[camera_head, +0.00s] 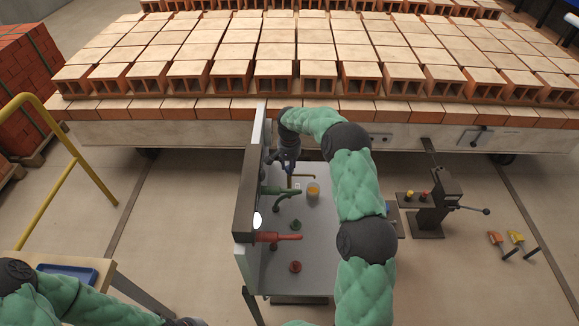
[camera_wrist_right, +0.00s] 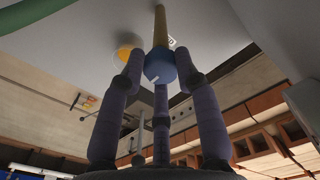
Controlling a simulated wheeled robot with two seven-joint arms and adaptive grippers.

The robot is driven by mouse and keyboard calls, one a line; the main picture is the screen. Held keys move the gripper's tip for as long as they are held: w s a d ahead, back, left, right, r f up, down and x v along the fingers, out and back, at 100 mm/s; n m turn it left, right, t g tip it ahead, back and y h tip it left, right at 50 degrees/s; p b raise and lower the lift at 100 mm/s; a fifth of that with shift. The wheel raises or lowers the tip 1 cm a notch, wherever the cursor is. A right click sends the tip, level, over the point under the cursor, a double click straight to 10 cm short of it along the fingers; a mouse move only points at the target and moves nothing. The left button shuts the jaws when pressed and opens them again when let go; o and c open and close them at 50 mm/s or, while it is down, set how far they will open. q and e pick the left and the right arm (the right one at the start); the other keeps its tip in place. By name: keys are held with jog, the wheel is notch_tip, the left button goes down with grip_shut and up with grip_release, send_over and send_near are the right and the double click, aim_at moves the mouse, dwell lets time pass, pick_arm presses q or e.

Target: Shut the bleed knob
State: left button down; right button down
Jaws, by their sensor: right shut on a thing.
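The bleed knob (camera_wrist_right: 158,66) is a round blue knob with a white mark, on a brass pipe (camera_wrist_right: 160,25) in the right wrist view. My right gripper (camera_wrist_right: 160,75) has its purple fingers closed around the knob. In the head view my right gripper (camera_head: 287,163) is at the panel's inner face, near its far end; the arm and fingers mostly hide the knob there. My left arm comes in at the bottom left; only a dark bit of its end shows at the lower edge, so its fingers are hidden.
Rows of hollow bricks (camera_head: 270,68) lie behind.

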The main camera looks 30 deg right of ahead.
jog(key=shift+s+a+f, duration=0.3)
jog(key=shift+a+f, duration=0.05)
jog(key=shift+f, duration=0.1)
jog(key=c, duration=0.9)
grip_release()
jog(key=shift+r, duration=0.1)
jog(key=shift+w+r, duration=0.1)
jog(key=shift+r, duration=0.05)
jog(key=shift+d, duration=0.15)
jog(key=shift+r, duration=0.1)
